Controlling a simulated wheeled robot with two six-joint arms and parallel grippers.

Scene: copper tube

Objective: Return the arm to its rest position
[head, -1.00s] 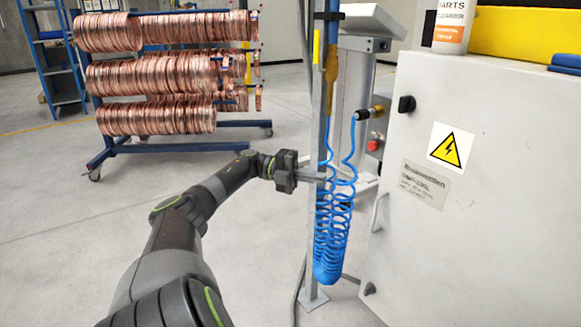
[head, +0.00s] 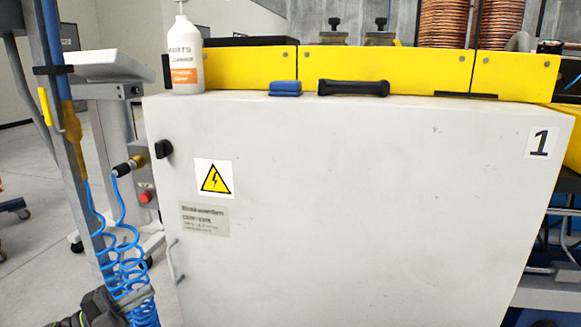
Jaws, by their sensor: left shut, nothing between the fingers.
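My left gripper (head: 136,298) is at the lower left edge of the head view, in front of the blue coiled air hose (head: 128,268). Its dark body is cut off by the bottom of the picture. Its fingers are together and hold nothing. I cannot tell whether they touch the coils. The rest of my left arm is mostly out of view. My right gripper is not in view.
A white cabinet (head: 350,200) fills the middle. A grey post (head: 66,130) stands left. Floor (head: 35,270) shows at far left.

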